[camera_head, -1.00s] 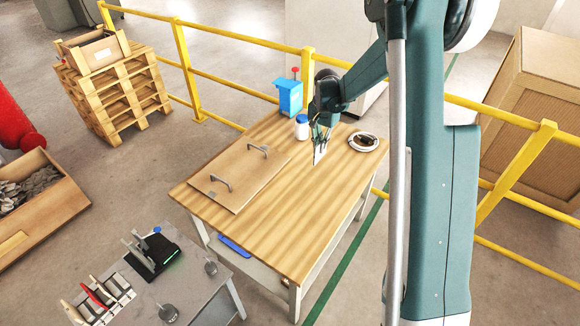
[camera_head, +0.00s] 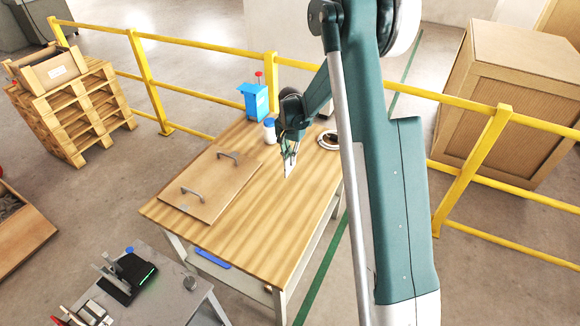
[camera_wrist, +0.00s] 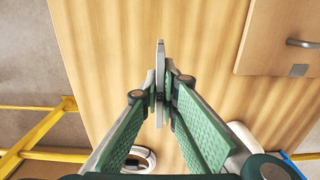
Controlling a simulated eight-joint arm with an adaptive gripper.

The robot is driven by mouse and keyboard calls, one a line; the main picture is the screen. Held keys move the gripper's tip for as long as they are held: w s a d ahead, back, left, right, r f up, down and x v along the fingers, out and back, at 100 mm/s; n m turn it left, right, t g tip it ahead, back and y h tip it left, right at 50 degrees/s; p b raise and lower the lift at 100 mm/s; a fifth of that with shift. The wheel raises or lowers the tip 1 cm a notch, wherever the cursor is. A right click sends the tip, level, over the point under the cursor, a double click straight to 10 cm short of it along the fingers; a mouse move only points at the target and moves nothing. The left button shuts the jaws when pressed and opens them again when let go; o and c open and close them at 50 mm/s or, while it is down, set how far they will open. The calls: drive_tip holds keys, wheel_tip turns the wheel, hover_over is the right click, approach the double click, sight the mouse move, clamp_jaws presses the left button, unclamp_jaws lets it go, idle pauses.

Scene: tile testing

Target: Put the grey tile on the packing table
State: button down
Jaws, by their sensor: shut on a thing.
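The grey tile (camera_wrist: 160,70) stands on edge between my gripper's fingers in the wrist view, seen as a thin slab. My gripper (camera_wrist: 161,100) is shut on it, with one green-padded finger on each side. In the head view the tile (camera_head: 289,171) hangs below my gripper (camera_head: 288,153), over the wooden top of the packing table (camera_head: 245,235). I cannot tell whether its lower edge touches the top.
A board with two handles (camera_head: 217,192) lies on the table's left side. A blue device (camera_head: 256,101), a white bottle (camera_head: 269,130) and a white ring-shaped roll (camera_head: 328,141) are at the back. The front is clear. Yellow railing (camera_head: 205,83) runs behind.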

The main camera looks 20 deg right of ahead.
drive_tip(key=shift+f+b, duration=0.3)
drive_tip(key=shift+f, duration=1.55)
drive_tip(key=shift+f, duration=0.2)
drive_tip(key=c, duration=2.6)
unclamp_jaws()
drive_tip(key=shift+r, duration=0.15)
wheel_tip(320, 180, up, 12)
drive_tip(key=shift+r+p, duration=0.1)
drive_tip(key=shift+p, duration=0.75)
